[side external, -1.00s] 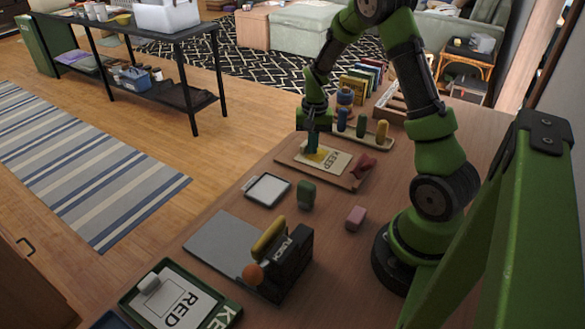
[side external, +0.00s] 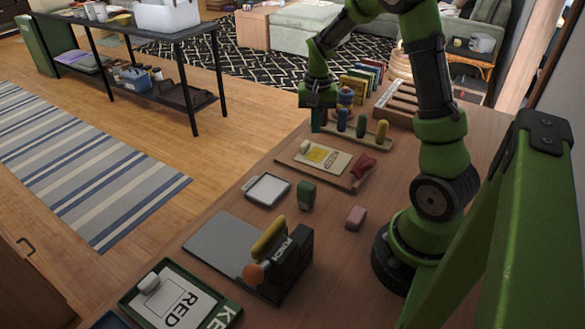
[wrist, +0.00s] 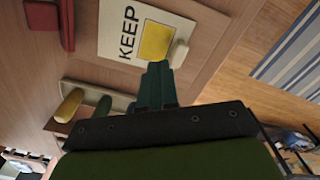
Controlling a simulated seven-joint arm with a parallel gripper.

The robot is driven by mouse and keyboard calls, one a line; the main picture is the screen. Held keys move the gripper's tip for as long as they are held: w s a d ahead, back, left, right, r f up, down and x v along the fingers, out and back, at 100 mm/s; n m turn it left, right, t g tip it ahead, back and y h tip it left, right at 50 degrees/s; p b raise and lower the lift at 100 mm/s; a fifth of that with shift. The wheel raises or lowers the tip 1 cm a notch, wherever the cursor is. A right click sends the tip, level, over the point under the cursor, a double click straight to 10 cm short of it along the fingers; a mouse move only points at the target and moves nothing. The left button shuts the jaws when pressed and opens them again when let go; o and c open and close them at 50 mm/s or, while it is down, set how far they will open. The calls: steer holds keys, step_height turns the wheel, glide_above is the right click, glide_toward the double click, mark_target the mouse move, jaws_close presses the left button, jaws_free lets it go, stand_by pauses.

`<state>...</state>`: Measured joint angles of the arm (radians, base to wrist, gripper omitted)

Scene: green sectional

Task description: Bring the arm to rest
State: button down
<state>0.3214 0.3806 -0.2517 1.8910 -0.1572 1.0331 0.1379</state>
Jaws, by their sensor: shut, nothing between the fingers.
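My gripper (side external: 316,124) hangs above the table near the left end of the peg rack, its dark green fingers shut and empty. In the wrist view the fingertips (wrist: 158,70) are together, with nothing between them. Below and nearer the side camera lies a KEEP card (side external: 322,157) with a yellow square on a wooden board (side external: 347,183). The card also shows in the wrist view (wrist: 117,18). A small cream piece (side external: 304,147) is at the card's edge. The gripper appears clear of the card.
A rack (side external: 380,141) of coloured pegs stands close to my gripper. Bare table lies at centre right.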

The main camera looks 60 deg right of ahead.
steer(key=s+a+r+n+t+y, duration=0.1)
steer(key=s+a+r+n+t, duration=0.2)
steer(key=a+r, duration=0.4)
steer(key=s+a+r+n+t+y, duration=0.1)
steer(key=s+a+r+n+t, duration=0.3)
steer(key=a, duration=1.2)
steer(key=s+r+n, duration=0.1)
steer(key=s+r, duration=0.2)
steer(key=r, duration=0.1)
steer(key=shift+s+a+r, duration=0.15)
steer(key=shift+s+r, duration=0.1)
steer(key=shift+r, duration=0.05)
steer(key=c, duration=0.5)
jaws_free()
